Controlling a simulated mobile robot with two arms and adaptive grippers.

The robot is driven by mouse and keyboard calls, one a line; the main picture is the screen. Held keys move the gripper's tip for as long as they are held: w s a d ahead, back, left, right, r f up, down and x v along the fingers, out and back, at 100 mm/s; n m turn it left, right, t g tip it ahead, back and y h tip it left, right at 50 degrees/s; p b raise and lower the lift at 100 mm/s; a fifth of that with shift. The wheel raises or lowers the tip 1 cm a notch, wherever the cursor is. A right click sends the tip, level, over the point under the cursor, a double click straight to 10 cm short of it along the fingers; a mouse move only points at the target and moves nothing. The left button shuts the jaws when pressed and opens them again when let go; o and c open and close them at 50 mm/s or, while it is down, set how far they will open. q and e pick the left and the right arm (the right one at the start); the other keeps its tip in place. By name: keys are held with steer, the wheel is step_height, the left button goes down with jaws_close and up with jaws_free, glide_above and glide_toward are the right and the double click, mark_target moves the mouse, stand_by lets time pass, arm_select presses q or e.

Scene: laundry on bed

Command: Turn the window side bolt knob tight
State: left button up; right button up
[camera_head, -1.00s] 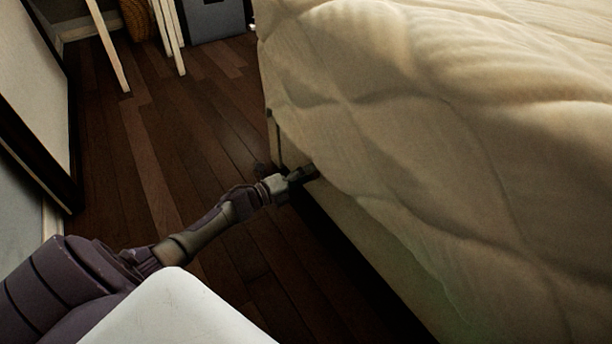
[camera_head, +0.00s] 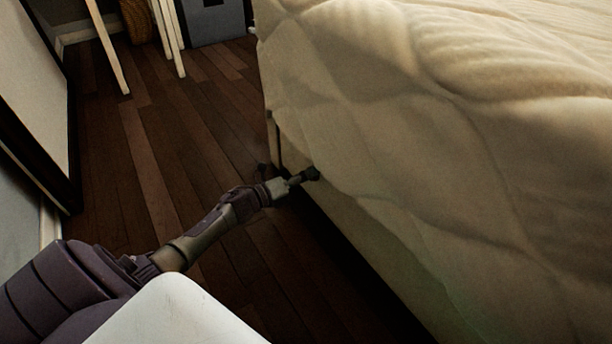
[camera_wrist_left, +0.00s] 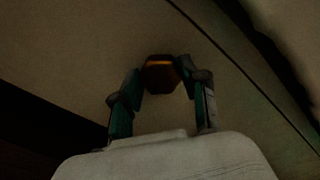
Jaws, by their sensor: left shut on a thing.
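The bolt knob (camera_wrist_left: 160,72) shows in the left wrist view as a small dark reddish-brown piece with an orange glint, against the bed's side panel (camera_wrist_left: 70,60). My left gripper (camera_wrist_left: 161,76) has its two fingers on either side of the knob and is shut on it. In the head view my left gripper (camera_head: 306,175) reaches the lower side of the bed (camera_head: 370,235), just under the hanging quilt. The knob cannot be made out in the head view. My right gripper is in neither view.
The cream quilt (camera_head: 420,120) overhangs close above my left gripper. Dark wooden floor (camera_head: 150,150) is clear to the left of the bed. A dark-framed panel (camera_head: 35,110) stands at the left edge. Pale wooden legs (camera_head: 170,40) and a grey box (camera_head: 213,20) are at the back.

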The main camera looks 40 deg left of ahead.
arm_select(q)
steer(key=shift+d+f, duration=0.1)
steer(key=shift+f, duration=0.05)
steer(key=o, duration=1.2)
steer(key=shift+c, duration=0.2)
steer(key=v, duration=1.2)
